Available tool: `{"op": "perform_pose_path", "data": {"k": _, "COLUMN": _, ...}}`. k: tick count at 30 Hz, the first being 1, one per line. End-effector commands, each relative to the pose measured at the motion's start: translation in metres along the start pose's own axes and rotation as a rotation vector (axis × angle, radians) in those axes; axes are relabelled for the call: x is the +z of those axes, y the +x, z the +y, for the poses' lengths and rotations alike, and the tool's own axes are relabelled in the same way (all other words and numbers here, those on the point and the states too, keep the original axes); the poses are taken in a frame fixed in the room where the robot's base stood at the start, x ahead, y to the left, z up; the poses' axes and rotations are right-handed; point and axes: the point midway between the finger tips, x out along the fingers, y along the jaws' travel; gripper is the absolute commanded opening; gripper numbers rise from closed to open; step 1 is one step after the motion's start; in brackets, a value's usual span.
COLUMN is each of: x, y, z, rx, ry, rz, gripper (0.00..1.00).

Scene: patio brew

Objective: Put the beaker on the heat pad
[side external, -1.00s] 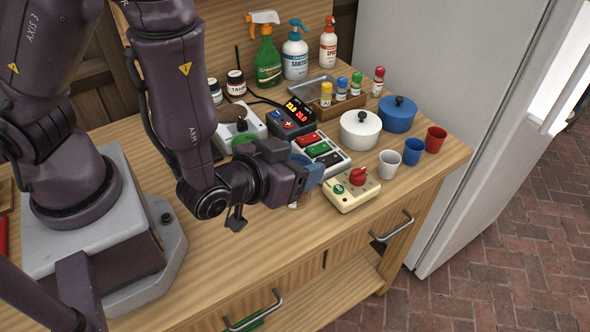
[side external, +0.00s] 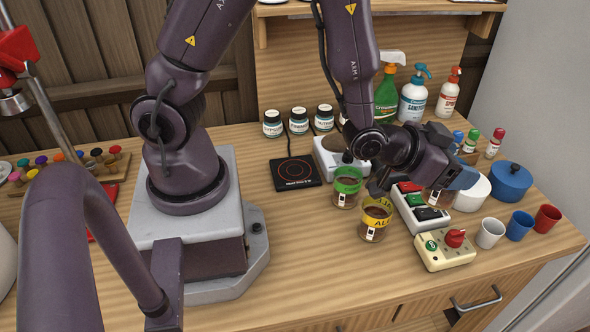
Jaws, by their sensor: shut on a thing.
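The heat pad (side external: 297,172) is a flat black square with a red ring, lying on the counter to the right of my base. My gripper (side external: 458,181) is at the right, near the white pot, and far from the pad. It is shut on a clear beaker (side external: 438,198) with dark contents and a small white label. The gripper hides the beaker's top, and I cannot tell whether its base touches anything. A green-banded beaker (side external: 346,188) and a yellow-banded beaker (side external: 375,220) stand on the counter between the pad and my gripper. The pad's top is bare.
A switch box (side external: 419,211) and a cream box with a red knob (side external: 445,250) sit below my gripper. The white pot (side external: 473,193), blue pot (side external: 510,181) and several cups are to the right. Dark jars and spray bottles line the back.

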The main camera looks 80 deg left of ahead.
Motion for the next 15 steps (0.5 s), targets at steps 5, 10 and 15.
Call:
{"op": "perform_pose_path", "data": {"k": 5, "x": -0.018, "y": 0.006, "z": -0.061, "rx": -0.107, "ry": -0.045, "rz": 0.005, "gripper": 0.33}}
{"op": "perform_pose_path", "data": {"k": 10, "x": -0.014, "y": 0.001, "z": -0.118, "rx": -0.315, "ry": -0.131, "rz": 0.002, "gripper": 0.33}}
{"op": "perform_pose_path", "data": {"k": 15, "x": 0.003, "y": -0.013, "z": -0.16, "rx": -0.541, "ry": -0.224, "rz": 0.0, "gripper": 0.33}}
